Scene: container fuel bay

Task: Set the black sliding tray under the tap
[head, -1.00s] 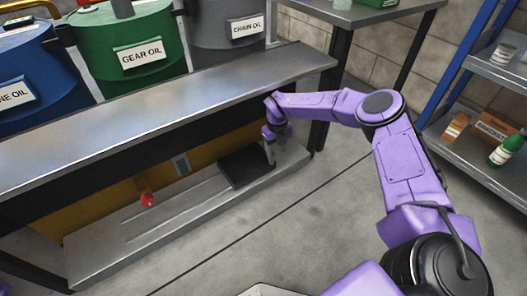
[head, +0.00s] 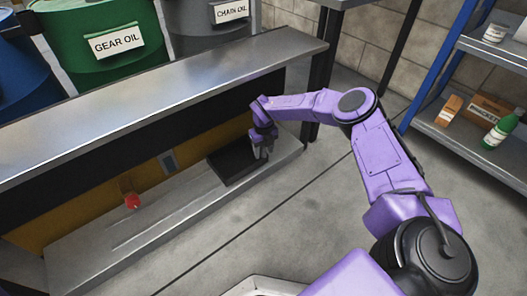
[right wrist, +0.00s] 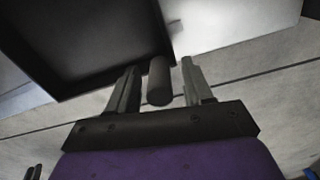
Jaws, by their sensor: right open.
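The black sliding tray (head: 232,167) lies flat on the low metal ledge under the bench, at the right part of the ledge. It also shows in the right wrist view (right wrist: 85,40) at upper left. The red tap (head: 132,201) stands out from the yellow back panel, well left of the tray. My right gripper (head: 263,154) is at the tray's right end, pointing down. In the right wrist view its open fingers (right wrist: 158,85) stand on either side of a short dark round handle (right wrist: 159,82), with gaps visible. My left gripper is not in view.
The low ledge (head: 90,252) has long shallow grooves between tray and tap, with nothing lying on them. The bench top (head: 170,100) overhangs it, with oil drums behind. A shelf rack (head: 460,145) stands at right. The floor in front is clear.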

